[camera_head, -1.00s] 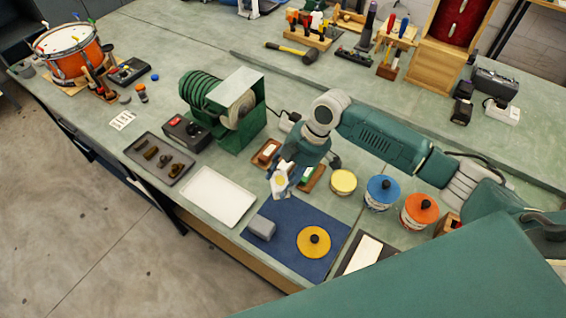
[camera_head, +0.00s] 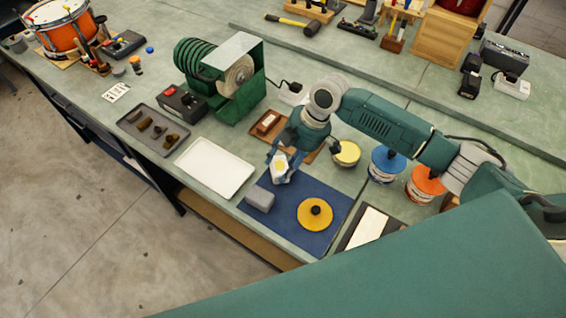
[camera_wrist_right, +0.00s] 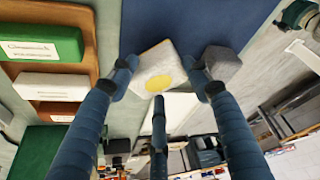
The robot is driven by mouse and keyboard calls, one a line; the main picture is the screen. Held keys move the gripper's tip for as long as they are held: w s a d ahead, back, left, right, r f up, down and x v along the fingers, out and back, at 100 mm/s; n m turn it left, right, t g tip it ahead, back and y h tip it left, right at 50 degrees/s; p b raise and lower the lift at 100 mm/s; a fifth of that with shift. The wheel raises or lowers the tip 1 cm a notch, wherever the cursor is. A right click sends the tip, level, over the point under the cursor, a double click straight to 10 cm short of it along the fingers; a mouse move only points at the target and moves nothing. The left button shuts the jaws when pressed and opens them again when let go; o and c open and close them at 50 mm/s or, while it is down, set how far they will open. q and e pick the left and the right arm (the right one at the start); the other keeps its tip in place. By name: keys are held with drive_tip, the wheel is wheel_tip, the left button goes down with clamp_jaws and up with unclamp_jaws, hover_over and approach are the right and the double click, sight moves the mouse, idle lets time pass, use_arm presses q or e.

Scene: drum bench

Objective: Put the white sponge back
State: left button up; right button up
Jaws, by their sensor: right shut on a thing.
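The white sponge (camera_head: 279,173), a pale block with a yellow round spot, is held in my right gripper (camera_head: 281,161), near the top edge of the blue mat. In the right wrist view the fingers of the right gripper (camera_wrist_right: 160,80) are closed around the white sponge (camera_wrist_right: 150,62). A wooden rack (camera_head: 283,124) stands just beyond the gripper; my arm hides part of it. In the wrist view the wooden rack (camera_wrist_right: 92,62) is at left, holding a green labelled block (camera_wrist_right: 40,43) and a white labelled block (camera_wrist_right: 50,87). My left gripper is not in view.
On the blue mat (camera_head: 285,228) are a grey block (camera_head: 260,198) and a yellow disc (camera_head: 314,215). A white tray (camera_head: 213,168) lies left of the mat. A yellow-lidded tin (camera_head: 347,152), a blue-lidded tin (camera_head: 387,160) and an orange-lidded tin (camera_head: 425,185) stand at right.

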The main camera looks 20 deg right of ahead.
drive_tip(key=shift+f, duration=0.45)
drive_tip(key=o, duration=1)
drive_tip(key=shift+r, duration=0.15)
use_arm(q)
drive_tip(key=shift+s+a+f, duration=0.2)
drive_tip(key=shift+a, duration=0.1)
use_arm(e)
drive_tip(key=v, duration=1.1)
drive_tip(key=shift+r, duration=0.35)
drive_tip(key=shift+s+d, duration=0.1)
drive_tip(key=shift+d, duration=0.05)
